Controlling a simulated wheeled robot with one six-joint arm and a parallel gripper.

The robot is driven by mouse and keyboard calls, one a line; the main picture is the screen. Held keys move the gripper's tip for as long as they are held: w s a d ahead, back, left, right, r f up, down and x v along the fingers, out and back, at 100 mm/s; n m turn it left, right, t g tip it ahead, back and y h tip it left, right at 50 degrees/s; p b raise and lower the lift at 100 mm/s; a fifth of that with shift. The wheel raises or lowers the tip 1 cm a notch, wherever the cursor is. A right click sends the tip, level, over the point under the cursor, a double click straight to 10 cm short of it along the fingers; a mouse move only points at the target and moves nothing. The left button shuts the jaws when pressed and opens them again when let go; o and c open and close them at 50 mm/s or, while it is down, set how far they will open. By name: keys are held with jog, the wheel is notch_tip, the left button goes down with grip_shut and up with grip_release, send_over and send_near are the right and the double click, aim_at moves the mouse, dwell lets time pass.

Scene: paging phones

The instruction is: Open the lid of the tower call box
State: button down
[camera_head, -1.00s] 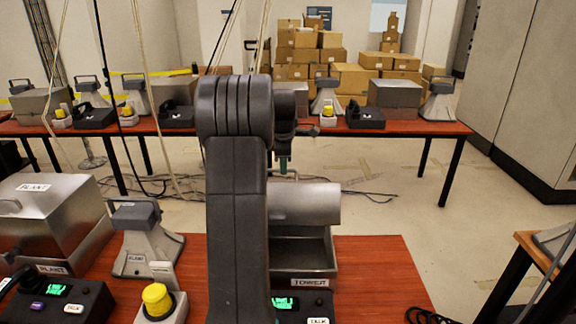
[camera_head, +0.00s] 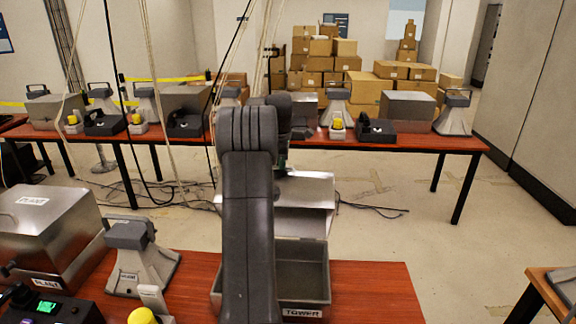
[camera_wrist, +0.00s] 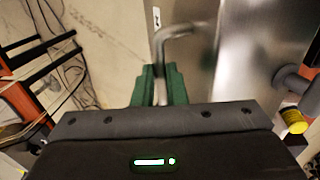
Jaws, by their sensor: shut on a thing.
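The tower call box (camera_head: 316,275) stands on the front table, partly hidden behind my arm, with a TOWER label on its front. Its steel lid (camera_head: 312,190) is raised at the back, so the open interior shows. In the wrist view the lid (camera_wrist: 236,60) is a shiny metal sheet with a bent bar handle (camera_wrist: 183,30). My gripper (camera_wrist: 160,88) has green fingers shut on that handle. In the head view the gripper (camera_head: 283,163) is mostly hidden behind my arm, at the lid's far side.
The plant call box (camera_head: 50,230), closed, stands at left beside a grey horn speaker (camera_head: 140,260). A yellow button (camera_head: 142,316) is at the front edge. A back table (camera_head: 400,143) holds more phones and boxes. Cables hang on the left. Bare table lies right of the tower box.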

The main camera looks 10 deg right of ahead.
jog(key=w+d+f, duration=0.2)
jog(key=w, duration=0.7)
jog(key=shift+d+f, duration=0.2)
jog(key=shift+d, duration=0.05)
jog(key=shift+r, duration=0.15)
jog(key=c, duration=1.5)
grip_release()
jog(key=shift+f, duration=0.2)
jog(key=shift+s, duration=0.1)
